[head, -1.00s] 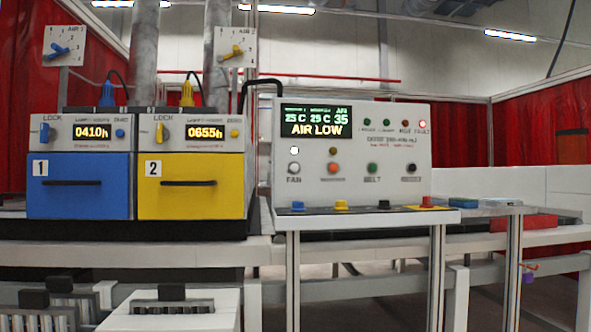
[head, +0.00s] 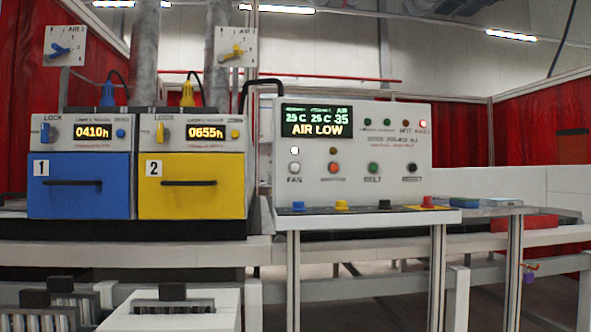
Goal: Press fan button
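The white control panel (head: 375,160) stands right of centre on a bench. Its fan button (head: 294,167) is a round whitish button at the panel's lower left, above the label FAN. A small white lamp (head: 294,151) sits just above it. The display (head: 316,121) reads AIR LOW, with 25 C, a second temperature and 35. Neither of my grippers shows in the head view, so nothing of mine is seen near the fan button.
Blue lamp unit 1 (head: 80,190) and yellow lamp unit 2 (head: 192,188) stand left of the panel. Coloured knobs (head: 341,206) line the panel's front ledge. Dark-topped blocks (head: 172,292) stand low at the left front. The space before the panel looks clear.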

